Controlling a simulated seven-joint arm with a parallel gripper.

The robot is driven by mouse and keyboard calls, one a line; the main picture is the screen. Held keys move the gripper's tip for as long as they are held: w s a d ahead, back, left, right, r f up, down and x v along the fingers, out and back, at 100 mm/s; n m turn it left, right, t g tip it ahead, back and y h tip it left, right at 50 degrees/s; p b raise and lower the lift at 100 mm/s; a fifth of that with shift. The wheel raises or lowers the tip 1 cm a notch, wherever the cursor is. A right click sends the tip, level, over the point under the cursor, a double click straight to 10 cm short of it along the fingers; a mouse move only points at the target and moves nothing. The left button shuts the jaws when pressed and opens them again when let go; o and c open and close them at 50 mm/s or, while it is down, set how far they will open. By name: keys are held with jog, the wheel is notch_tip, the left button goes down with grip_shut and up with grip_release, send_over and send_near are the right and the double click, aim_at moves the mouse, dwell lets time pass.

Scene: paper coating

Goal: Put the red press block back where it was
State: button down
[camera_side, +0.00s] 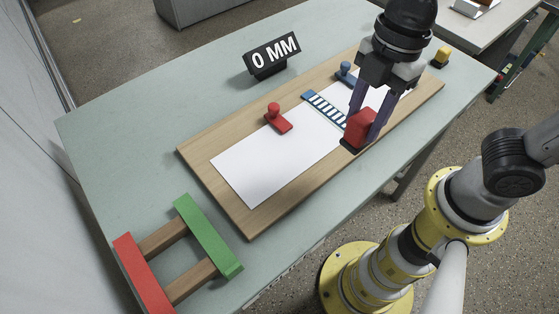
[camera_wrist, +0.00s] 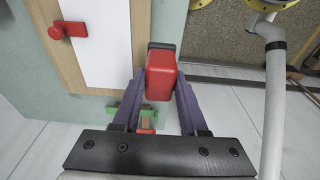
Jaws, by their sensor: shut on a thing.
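The red press block (camera_side: 361,127) has a dark base and is held upright between the purple fingers of my gripper (camera_side: 366,118). Its base is over or at the front edge of the wooden board (camera_side: 237,213); I cannot tell if it touches. In the wrist view the block (camera_wrist: 161,78) sits between the fingertips (camera_wrist: 160,92). A white paper sheet (camera_side: 249,172) lies on the board. A blue-and-white striped strip (camera_side: 324,110) lies across it, just left of the block. A rack with a green bar (camera_side: 207,235) and a red bar (camera_side: 143,273) stands at the table's lower left.
A red knobbed piece (camera_side: 278,119) and a blue knobbed piece (camera_side: 346,73) sit along the far paper edge. A black "0 MM" sign (camera_side: 270,57) stands behind the board. A yellow piece (camera_side: 441,57) is at the right. The table (camera_side: 135,121) is clear at left.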

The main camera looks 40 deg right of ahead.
jog(key=w+a+f, duration=0.2)
jog(key=w+f, duration=0.1)
jog(key=w+a+f, duration=0.3)
jog(key=w, duration=0.1)
jog(key=w+a+f, duration=0.3)
jog(key=shift+w+a+f, duration=0.1)
jog(key=shift+w+f, duration=0.25)
jog(key=shift+f, duration=1.55)
jog(key=shift+f, duration=0.15)
jog(key=shift+c, duration=2.2)
grip_release()
